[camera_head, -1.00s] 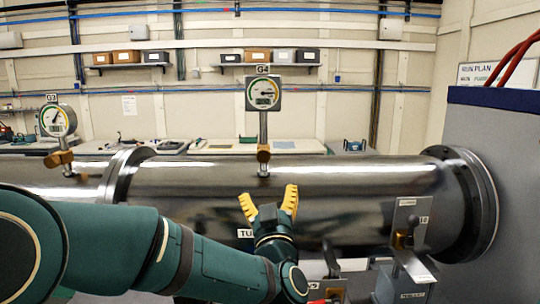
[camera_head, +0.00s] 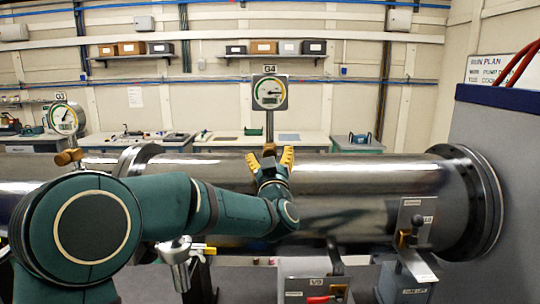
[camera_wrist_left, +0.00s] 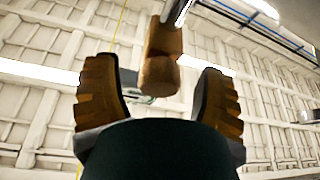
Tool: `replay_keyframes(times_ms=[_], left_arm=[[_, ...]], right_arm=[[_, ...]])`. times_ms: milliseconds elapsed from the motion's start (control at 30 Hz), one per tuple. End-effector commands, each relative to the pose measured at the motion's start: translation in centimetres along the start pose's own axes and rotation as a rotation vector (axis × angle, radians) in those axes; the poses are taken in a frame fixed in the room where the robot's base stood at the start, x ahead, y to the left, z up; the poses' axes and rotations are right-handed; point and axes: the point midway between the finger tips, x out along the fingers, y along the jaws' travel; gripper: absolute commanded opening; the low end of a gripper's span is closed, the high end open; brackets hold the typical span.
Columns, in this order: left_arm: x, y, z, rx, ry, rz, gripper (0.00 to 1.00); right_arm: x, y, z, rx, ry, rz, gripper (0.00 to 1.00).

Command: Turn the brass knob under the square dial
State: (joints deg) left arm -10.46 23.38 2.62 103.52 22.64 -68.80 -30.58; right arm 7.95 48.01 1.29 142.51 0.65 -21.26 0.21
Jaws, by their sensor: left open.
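The square dial (camera_head: 269,92), labelled G4, stands on a thin post above the big steel pipe (camera_head: 365,175). The brass knob (camera_head: 269,148) under it is mostly hidden behind my left gripper (camera_head: 270,157) in the head view. In the left wrist view the brass knob (camera_wrist_left: 160,78) hangs between the two yellow fingers of my left gripper (camera_wrist_left: 160,92), nearer their tips. The fingers stand apart with a gap on both sides of the knob. My right gripper is in neither view.
A round dial (camera_head: 64,119), labelled G3, with its own brass knob (camera_head: 69,157) stands to the left. A bracket with a brass part (camera_head: 405,238) is at the right front of the pipe. A valve with a red handle (camera_head: 318,299) is below. Benches line the back wall.

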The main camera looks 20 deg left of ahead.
Motion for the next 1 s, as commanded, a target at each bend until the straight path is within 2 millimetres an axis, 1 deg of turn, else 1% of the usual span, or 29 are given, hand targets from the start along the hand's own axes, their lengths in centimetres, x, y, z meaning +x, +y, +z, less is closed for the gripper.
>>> replay_keyframes(times_ms=[200, 233, 267, 300, 367, 400, 433, 767, 1000], left_arm=[[0.01, 0.0, 0.01, 0.0, 0.0, 0.0, 0.7], [0.01, 0.0, 0.01, 0.0, 0.0, 0.0, 0.65], [0.0, 0.01, 0.01, 0.0, 0.0, 0.0, 0.54], [0.0, 0.01, 0.0, 0.0, 0.0, 0.0, 0.4], [0.0, 0.01, 0.0, 0.0, 0.0, 0.0, 0.19], [-0.01, 0.01, -0.01, 0.0, 0.0, 0.0, 0.05], [-0.01, 0.01, -0.01, 0.0, 0.0, 0.0, 0.02], [0.0, 0.0, -0.06, 0.012, 0.002, 0.005, 0.01], [-0.03, -0.03, -0.08, 0.098, 0.004, 0.041, 0.01]], right_arm=[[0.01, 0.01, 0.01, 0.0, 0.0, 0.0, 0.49], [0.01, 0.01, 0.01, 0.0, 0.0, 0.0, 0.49], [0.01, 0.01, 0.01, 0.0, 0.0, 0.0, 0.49], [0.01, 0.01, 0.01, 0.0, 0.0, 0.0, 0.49], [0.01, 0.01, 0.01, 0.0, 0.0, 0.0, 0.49], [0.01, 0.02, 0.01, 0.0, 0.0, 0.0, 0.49], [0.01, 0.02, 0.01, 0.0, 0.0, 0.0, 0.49], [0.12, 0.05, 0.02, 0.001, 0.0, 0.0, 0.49], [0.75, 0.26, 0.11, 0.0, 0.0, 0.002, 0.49]])
